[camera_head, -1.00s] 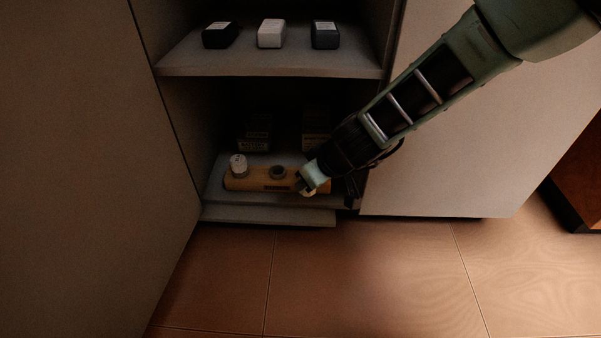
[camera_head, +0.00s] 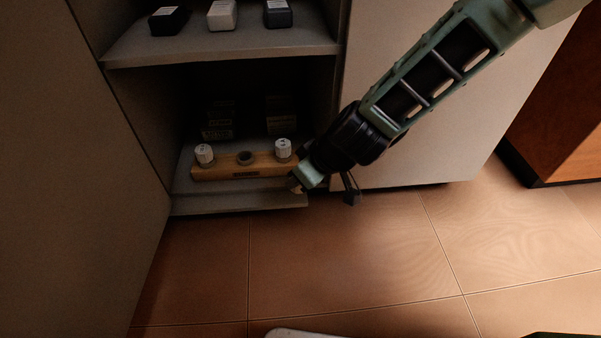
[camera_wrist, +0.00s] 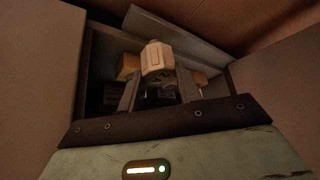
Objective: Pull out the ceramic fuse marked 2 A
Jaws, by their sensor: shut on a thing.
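My gripper (camera_head: 300,184) is shut on a pale ceramic fuse (camera_head: 294,184), held in front of the right end of a wooden fuse board (camera_head: 215,174). In the wrist view the pale fuse (camera_wrist: 157,58) sits between the two fingers of my gripper (camera_wrist: 159,76). Two white fuses stand upright on the board, a left fuse (camera_head: 204,154) and a right fuse (camera_head: 283,149). Between them is an empty dark round socket (camera_head: 245,158). I cannot read the mark on any fuse.
The board is on the cabinet's low shelf (camera_head: 185,205), with dim boxes behind it. The upper shelf (camera_head: 225,48) holds a black, a white and a dark grey block. Cabinet panels flank the opening. The tiled floor (camera_head: 350,245) in front is clear.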

